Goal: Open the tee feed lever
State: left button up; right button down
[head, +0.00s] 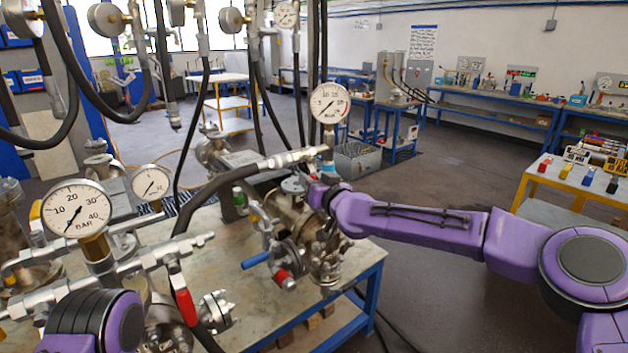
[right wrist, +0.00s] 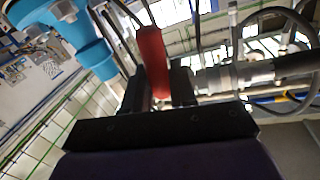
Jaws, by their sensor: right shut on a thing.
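In the right wrist view a red lever handle (right wrist: 152,62) stands between the two dark fingers of my right gripper (right wrist: 158,88), and the fingers are shut on it. In the head view my right gripper (head: 322,194) is at the pipework below the upright gauge (head: 329,103), at the end of my purple right arm. The gripper hides the lever there. My left gripper is out of view; only part of that arm shows at the lower left.
Another red lever (head: 185,302) hangs at the front left, near a large gauge (head: 76,211). A blue handle (head: 256,260) sticks out left of my right gripper. Black hoses hang across the left side. The floor on the right is clear up to the yellow table (head: 575,182).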

jog(key=shift+s+a+r+m+g+p, duration=0.25)
jog(key=shift+a+m, duration=0.1)
jog(key=shift+m, duration=0.7)
jog(key=shift+s+a+r+m+g+p, duration=0.25)
jog(key=shift+a+m, duration=0.1)
jog(key=shift+m, duration=0.7)
jog(key=c, duration=1.1)
grip_release()
jog(key=shift+o, duration=0.2)
jog(key=shift+s, duration=0.1)
jog(key=b+v, duration=0.3)
jog(key=v, duration=0.7)
jog(key=shift+s+d+b, duration=0.15)
jog(key=shift+s+b, duration=0.05)
jog(key=shift+b, duration=0.2)
